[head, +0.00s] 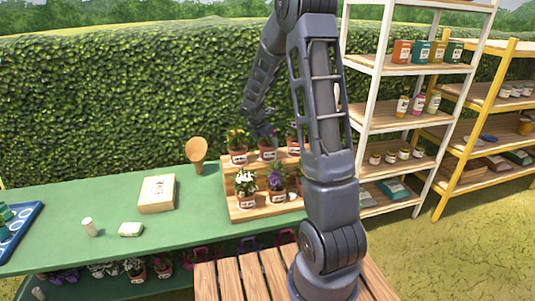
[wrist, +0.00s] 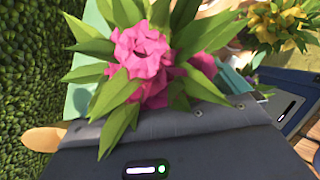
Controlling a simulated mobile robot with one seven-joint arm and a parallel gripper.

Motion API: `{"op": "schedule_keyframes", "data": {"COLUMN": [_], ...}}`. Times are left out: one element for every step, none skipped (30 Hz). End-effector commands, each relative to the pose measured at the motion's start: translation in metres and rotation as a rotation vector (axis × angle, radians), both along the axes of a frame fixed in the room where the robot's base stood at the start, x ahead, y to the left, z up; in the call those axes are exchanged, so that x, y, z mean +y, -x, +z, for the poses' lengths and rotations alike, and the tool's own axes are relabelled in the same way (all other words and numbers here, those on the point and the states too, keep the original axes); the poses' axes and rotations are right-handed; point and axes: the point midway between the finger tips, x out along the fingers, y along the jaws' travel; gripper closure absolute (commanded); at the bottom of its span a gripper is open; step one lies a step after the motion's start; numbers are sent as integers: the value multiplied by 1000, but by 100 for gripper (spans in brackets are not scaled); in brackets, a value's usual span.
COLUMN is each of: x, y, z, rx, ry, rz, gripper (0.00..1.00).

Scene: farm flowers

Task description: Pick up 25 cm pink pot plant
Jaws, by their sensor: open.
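A pink-flowered plant (wrist: 145,52) with long green leaves fills the upper middle of the wrist view, very close to my gripper's dark body; its pot is hidden there. In the head view my gripper (head: 262,133) reaches down to the top tier of a wooden stepped stand (head: 262,209), over the middle pot (head: 267,154). The gripper is open. Its fingers are small and unclear in the head view, and I cannot tell whether they touch the plant or pot.
A yellow-flowered pot (head: 237,147) stands close on the left, and another pot (head: 294,142) on the right. White (head: 245,188) and purple (head: 277,182) plants stand on the lower tier. A wooden scoop-like item (head: 197,152) and box (head: 157,193) are on the green table (head: 185,228).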

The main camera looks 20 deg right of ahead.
Motion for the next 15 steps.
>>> {"op": "schedule_keyframes", "data": {"x": [-1,-2,-2,-3,-4,-6,-7,-8,-10,-12,-14,-16,-17,-17,-18], "y": [0,-1,-1,-1,-2,-3,-3,-4,-5,-6,-7,-8,-9,-10,-11], "z": [-2,-4,-5,-7,-9,-13,-16,-20,-25,-29,-33,-38,-41,-44,-47], "rx": [0,0,0,0,1,1,1,1,1,2,3,3,2,1,1], "ry": [0,0,0,0,-1,-1,0,0,0,0,1,1,0,0,0], "rz": [0,-1,-1,-1,-2,-2,-3,-3,-3,-2,-2,-2,-2,-1,-1], "gripper": [0,0,0,0,0,0,0,0,0,0,0,0,0,0,0]}}
